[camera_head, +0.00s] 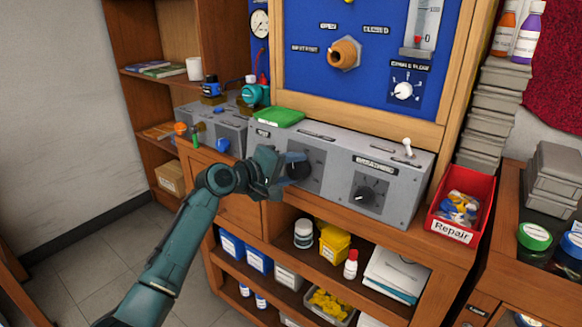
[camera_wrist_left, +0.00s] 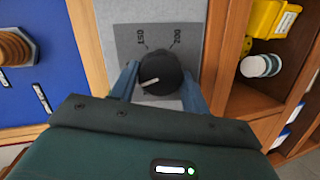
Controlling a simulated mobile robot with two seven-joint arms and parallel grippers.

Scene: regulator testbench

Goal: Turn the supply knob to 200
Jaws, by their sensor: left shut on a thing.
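A round black knob (camera_head: 298,165) sits on a dark grey dial plate on the front of the grey bench box. In the left wrist view the knob (camera_wrist_left: 160,73) has a white pointer line toward the picture's lower left. The dial marks 150 (camera_wrist_left: 139,43) and 200 (camera_wrist_left: 177,39) are on its far side, and the pointer is at neither. My left gripper (camera_head: 284,174) is shut on the knob, with one finger on each side of it. The rest of the dial is hidden behind the gripper. My right gripper is not in view.
A second black knob (camera_head: 365,194) is on the same grey box (camera_head: 335,170), to the right. A small toggle (camera_head: 407,146) and a green item (camera_head: 277,117) are on top. A red Repair bin (camera_head: 462,203) stands to the right. Open shelves with bottles lie below.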

